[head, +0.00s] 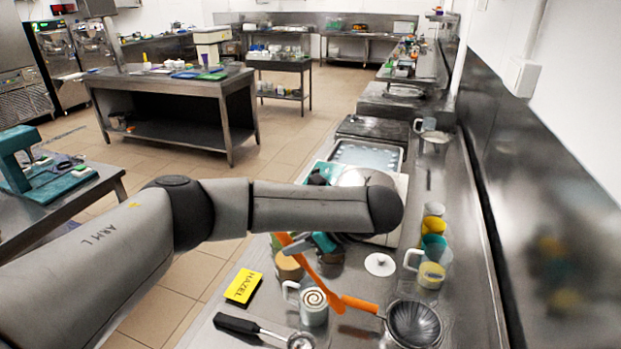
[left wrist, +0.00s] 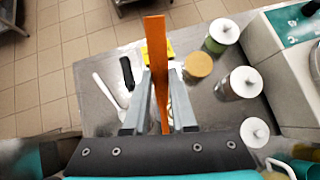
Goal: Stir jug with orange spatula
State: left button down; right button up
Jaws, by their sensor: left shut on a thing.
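My left gripper (head: 300,244) is shut on the orange spatula (head: 323,286), above the steel counter. In the head view the spatula slants down to the right, and its broad lower end overlaps the right side of the jug (head: 313,311). I cannot tell whether this end is inside the jug or in front of it. The jug is white with a handle on the left and a brown-and-white swirl on top. In the left wrist view the spatula (left wrist: 156,50) stands between the two fingers, which mostly hide the jug. My right gripper is not in view.
A yellow HAZEL card (head: 243,287) and a black-handled scoop (head: 262,331) lie left of the jug. Lidded jars (left wrist: 245,82) stand nearby. Several coloured cups (head: 432,248) line the counter's right side.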

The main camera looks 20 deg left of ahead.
pick_arm(q)
jog(key=m+t, duration=0.1)
jog(key=w+r+m+t+p, duration=0.1)
jog(key=shift+r+m+t, duration=0.2)
jog(key=shift+m+t, duration=0.1)
jog(key=shift+m, duration=0.1)
jog(key=w+r+m+t+h+p, duration=0.2)
jog(key=w+r+m+t+p, duration=0.2)
jog(key=r+m+t+p, duration=0.15)
notch_tip(320, 180, down, 10)
jog(key=d+m+t+h+b, duration=0.1)
jog(key=b, duration=0.7)
jog(key=shift+w+f+t+b, duration=0.2)
jog(key=shift+f+t+b, duration=0.05)
jog(key=shift+t+b, duration=0.1)
jog(key=shift+m, duration=0.25)
